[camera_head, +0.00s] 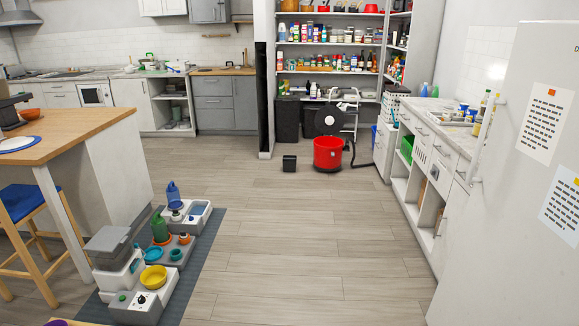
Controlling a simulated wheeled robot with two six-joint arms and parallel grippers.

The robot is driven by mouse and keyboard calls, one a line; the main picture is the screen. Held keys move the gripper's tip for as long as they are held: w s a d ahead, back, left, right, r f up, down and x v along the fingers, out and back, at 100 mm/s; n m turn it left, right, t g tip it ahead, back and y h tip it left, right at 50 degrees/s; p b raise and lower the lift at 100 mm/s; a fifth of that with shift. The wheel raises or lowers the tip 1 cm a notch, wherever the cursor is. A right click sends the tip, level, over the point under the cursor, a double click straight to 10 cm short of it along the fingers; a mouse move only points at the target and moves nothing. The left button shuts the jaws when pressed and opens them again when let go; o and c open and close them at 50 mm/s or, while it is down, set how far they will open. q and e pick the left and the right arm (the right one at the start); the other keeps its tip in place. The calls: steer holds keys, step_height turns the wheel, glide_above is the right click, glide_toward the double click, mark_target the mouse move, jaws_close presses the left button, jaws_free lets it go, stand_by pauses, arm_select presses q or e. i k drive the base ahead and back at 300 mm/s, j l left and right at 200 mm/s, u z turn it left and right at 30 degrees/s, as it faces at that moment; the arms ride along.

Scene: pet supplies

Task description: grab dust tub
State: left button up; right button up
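A red tub (328,153) stands on the floor at the far middle of the head view, in front of the shelving. It looks like the dust tub, but I see no label on it. A round black disc (329,121) shows just above and behind its rim; I cannot tell whether it is attached. A dark hose or cord (352,152) is beside the tub on the right. Neither of my grippers is in view.
Pet feeders and bowls stand on a dark mat (205,245) at the lower left, beside a wooden-topped table (75,130) and a blue-seated stool (22,202). A white counter (440,150) and fridge (520,230) line the right. The middle floor (300,230) is clear up to the tub.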

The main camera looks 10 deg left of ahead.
mark_target(288, 162)
steer(key=i+j+u, duration=0.3)
steer(key=i, duration=0.6)
steer(key=i+u, duration=0.3)
steer(key=i, duration=4.05)
steer(key=i+z, duration=0.25)
steer(key=i, duration=0.2)
steer(key=i+j+z, duration=0.25)
steer(key=i, duration=0.15)
steer(key=i+j+z, duration=0.25)
steer(key=i, duration=0.15)
steer(key=i+j+z, duration=0.25)
steer(key=i, duration=0.15)
steer(key=i+l, duration=0.05)
